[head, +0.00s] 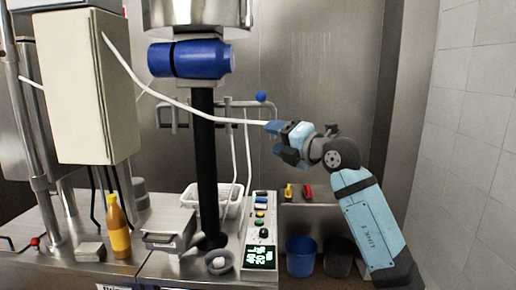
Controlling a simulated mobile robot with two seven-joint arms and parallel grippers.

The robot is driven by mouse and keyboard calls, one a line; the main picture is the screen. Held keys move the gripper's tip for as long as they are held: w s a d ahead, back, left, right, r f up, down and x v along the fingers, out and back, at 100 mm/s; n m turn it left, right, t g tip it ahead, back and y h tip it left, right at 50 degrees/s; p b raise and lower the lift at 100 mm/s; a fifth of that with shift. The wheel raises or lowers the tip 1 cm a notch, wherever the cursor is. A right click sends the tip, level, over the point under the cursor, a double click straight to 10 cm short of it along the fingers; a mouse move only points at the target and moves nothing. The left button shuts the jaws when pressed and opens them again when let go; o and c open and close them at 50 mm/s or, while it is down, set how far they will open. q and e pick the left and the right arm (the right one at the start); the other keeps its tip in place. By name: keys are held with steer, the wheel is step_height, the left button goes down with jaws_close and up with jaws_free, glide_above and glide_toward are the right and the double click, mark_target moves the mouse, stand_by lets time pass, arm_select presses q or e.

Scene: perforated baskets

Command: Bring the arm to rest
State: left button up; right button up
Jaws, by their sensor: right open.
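My right arm (372,222) comes up from the lower right, light blue and grey, and bends left at a dark joint. My right gripper (280,142) is raised in mid-air, pointing left, with its jaws open and nothing visible between them. It is above and to the right of the control panel (261,222), apart from the counter. My left gripper and left arm are out of view.
A black column (206,160) carries a blue cylinder (190,60) and steel bowl. A white perforated basket (228,208) stands behind it. Blue (301,258) and black (338,258) bins sit below the gripper. A tiled wall (478,130) bounds the right.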

steer(key=s+d+f+m+t+h+p, duration=0.25)
steer(key=s+f+m, duration=0.4)
steer(key=f, duration=0.45)
steer(key=s+d+f+m+t+h+p, duration=0.15)
steer(key=s+d+f+m, duration=0.25)
steer(key=s+f+m, duration=0.55)
steer(key=s+d+f+m+t+h+p, duration=0.1)
steer(key=s+d+f+m+h, duration=0.15)
steer(key=f+m, duration=0.75)
steer(key=s+d+f+m+g+h+p, duration=0.1)
steer(key=s+f+g, duration=0.2)
steer(key=s+f, duration=0.7)
steer(key=s+d+f+m+g+h+p, duration=0.1)
steer(key=s+f+g, duration=0.3)
steer(key=s+f, duration=0.6)
steer(key=shift+s+d+f+m+g+h+p, duration=0.25)
steer(key=shift+s+d+m+g+h+p, duration=0.1)
steer(key=shift+s+d, duration=0.5)
